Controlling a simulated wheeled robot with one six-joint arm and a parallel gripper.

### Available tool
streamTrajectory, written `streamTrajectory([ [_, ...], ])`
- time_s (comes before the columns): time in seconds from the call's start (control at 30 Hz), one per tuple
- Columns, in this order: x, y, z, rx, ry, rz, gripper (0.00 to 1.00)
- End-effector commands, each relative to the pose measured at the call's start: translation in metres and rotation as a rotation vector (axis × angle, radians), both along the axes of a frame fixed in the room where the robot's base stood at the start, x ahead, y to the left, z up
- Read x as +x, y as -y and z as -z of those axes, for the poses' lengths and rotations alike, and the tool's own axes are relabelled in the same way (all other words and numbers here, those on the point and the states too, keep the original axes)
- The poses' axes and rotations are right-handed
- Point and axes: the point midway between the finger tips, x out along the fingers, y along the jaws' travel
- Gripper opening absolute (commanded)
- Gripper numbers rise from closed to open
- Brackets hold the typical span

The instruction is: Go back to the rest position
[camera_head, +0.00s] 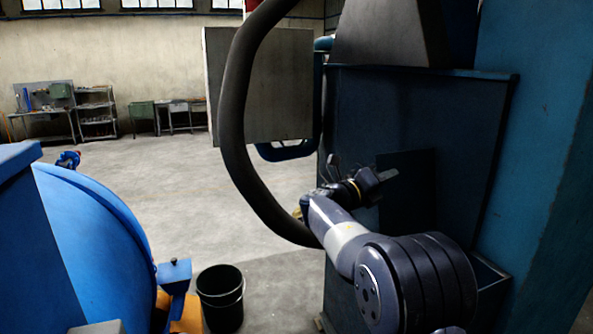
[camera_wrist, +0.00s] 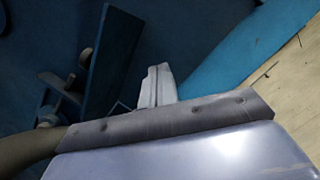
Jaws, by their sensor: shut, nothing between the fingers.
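My gripper (camera_head: 390,174) is at the end of my arm, in front of the dark blue machine cabinet (camera_head: 352,110) in the head view. Its fingers point to the right and look small and dark there. In the wrist view my gripper (camera_wrist: 160,72) shows two pale fingers lying side by side, closed together with nothing between them. Blue machine panels are beyond the fingertips. I cannot tell the exact gap between the fingers and the cabinet.
A thick dark hose (camera_head: 236,110) hangs just left of my arm. A black bucket (camera_head: 221,297) stands on the floor beside the blue drum (camera_head: 95,240). A grey panel (camera_head: 285,85) stands behind the hose. Open concrete floor (camera_head: 175,190) lies between drum and hose.

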Motion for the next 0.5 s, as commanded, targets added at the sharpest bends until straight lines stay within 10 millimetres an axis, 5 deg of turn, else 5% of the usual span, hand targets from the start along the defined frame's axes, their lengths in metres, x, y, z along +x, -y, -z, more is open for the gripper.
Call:
streamTrajectory([
  [0.5, -0.062, 0.023, 0.019, 0.006, 0.018, 0.000, 0.00],
])
